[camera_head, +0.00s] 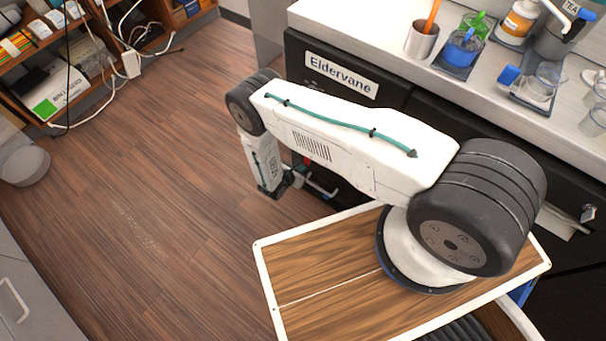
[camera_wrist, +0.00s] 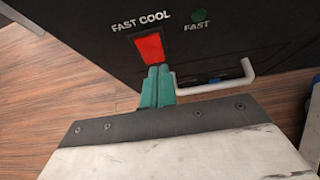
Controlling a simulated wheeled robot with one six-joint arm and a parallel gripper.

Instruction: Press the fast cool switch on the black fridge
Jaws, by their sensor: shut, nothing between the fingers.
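The black fridge (camera_wrist: 225,40) fills the upper part of the wrist view. Its red fast cool switch (camera_wrist: 149,47) sits under the white words "FAST COOL", with a dark green round indicator (camera_wrist: 199,15) above the word "FAST" to its right. My gripper (camera_wrist: 159,72) is shut and empty, its teal fingertips at the lower edge of the switch in the picture. I cannot tell whether they touch it. In the head view, the fridge front (camera_head: 335,95) carries an "Eldervane" label, and my arm hides much of it. My gripper (camera_head: 283,190) is low beside the fridge front there.
A white handle (camera_wrist: 225,84) sticks out from the fridge just right of my fingertips. The counter (camera_head: 400,65) above holds cups and jars. Shelves (camera_head: 50,75) with cables stand at the far left. The wooden floor (camera_head: 130,190) between is clear.

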